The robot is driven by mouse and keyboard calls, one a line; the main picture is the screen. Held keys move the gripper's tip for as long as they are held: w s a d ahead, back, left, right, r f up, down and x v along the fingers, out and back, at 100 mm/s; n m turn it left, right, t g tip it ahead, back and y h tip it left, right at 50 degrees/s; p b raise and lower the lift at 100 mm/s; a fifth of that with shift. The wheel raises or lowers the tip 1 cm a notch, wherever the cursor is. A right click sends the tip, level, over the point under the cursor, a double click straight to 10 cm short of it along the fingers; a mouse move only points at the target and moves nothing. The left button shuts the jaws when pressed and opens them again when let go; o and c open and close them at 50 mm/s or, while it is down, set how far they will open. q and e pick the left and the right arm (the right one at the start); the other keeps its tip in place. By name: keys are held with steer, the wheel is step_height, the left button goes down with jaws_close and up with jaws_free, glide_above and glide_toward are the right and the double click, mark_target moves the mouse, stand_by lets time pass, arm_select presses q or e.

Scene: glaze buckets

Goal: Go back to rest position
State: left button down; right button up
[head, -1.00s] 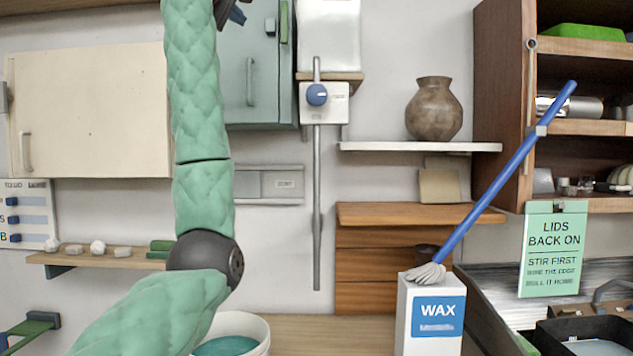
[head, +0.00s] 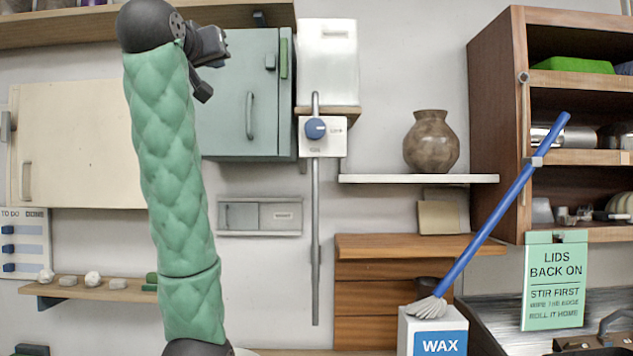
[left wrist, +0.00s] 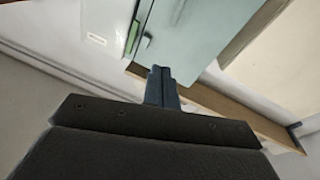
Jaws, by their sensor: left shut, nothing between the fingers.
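My left arm rises upright at the left of the head view, with its green padded forearm in front of the wall. My left gripper (head: 207,88) is at the top of that arm, in front of the grey-green wall cabinet (head: 262,140). In the left wrist view my left gripper (left wrist: 160,72) shows its two dark fingers together, with nothing between them. The cabinet (left wrist: 185,35) lies beyond the fingertips there. My right gripper is in neither view.
A white box marked WAX (head: 434,335) stands at the lower right with a blue-handled brush (head: 500,220) leaning above it. A brown vase (head: 431,143) sits on a white shelf (head: 420,179). A wooden shelf (head: 100,24) runs along the top left. A small shelf (head: 95,292) holds several stones.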

arm_select(q)
steer(key=w+d+f+m+g+y, duration=0.1)
steer(key=w+f+m+g, duration=0.2)
steer(key=f, duration=3.2)
steer(key=s+d+f+g, duration=0.1)
steer(key=s+f+g, duration=0.15)
steer(key=f, duration=1.15)
steer(key=s+d+f+g, duration=0.1)
steer(key=s+f+g, duration=0.15)
steer(key=f, duration=1.25)
steer(key=s+f+g, duration=0.3)
steer(key=s+f, duration=0.6)
steer(key=f, duration=0.5)
steer(key=s+f+g, duration=0.2)
steer(key=s+f, duration=0.7)
steer(key=f, duration=0.5)
steer(key=s+f+g, duration=0.2)
steer(key=s+f, duration=0.5)
steer(key=s, duration=0.4)
steer(key=s+f+g, duration=0.3)
steer(key=s+f, duration=0.5)
steer(key=s, duration=0.2)
steer(key=shift+s+d+y, duration=0.25)
steer(key=shift+s+y, duration=0.05)
steer(key=shift+s, duration=0.05)
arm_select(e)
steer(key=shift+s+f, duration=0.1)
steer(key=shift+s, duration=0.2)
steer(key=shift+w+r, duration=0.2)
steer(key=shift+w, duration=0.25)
